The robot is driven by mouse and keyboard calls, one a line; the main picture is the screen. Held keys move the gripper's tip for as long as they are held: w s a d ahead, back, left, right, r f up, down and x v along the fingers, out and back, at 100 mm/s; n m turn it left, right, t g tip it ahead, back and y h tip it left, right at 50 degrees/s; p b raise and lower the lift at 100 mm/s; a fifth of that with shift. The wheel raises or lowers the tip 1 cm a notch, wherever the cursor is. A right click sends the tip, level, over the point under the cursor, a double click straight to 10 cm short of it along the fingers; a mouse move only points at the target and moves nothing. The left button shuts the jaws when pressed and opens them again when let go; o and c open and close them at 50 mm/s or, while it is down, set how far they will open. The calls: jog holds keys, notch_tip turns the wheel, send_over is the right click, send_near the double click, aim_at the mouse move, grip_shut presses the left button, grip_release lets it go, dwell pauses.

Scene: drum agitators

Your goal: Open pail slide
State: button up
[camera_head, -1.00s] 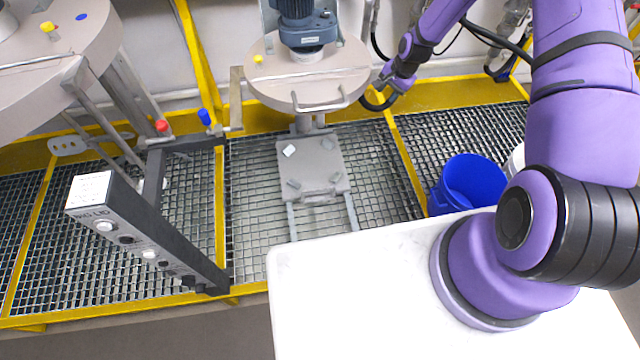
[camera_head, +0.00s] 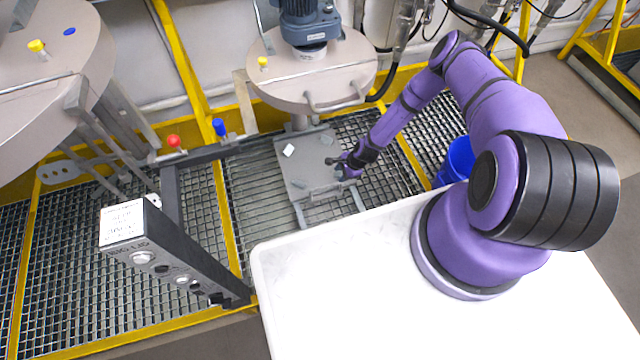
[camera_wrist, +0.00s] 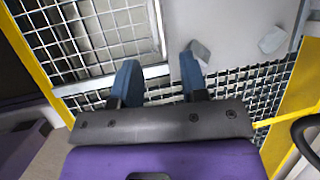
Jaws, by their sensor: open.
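The pail slide is a grey square plate (camera_head: 307,172) on two pale rails over the floor grating, below the drum, with small grey blocks on it. My gripper (camera_head: 340,165) is over the right part of the plate in the head view, where its fingers are small. In the wrist view, my gripper (camera_wrist: 160,66) has its two dark blue fingers apart with nothing held between them. The plate (camera_wrist: 235,25) shows beyond and right of the fingers, with a block (camera_wrist: 200,50) close to the right fingertip. Whether a finger touches it, I cannot tell.
A round drum lid (camera_head: 310,75) with a motor and a bar handle stands behind the plate. A dark control panel (camera_head: 175,258) on a frame is at the left. Open grating (camera_head: 255,200) lies left of the plate.

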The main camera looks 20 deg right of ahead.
aim_at(327, 186)
jog(key=x, duration=1.1)
jog(key=shift+a, duration=0.15)
grip_shut()
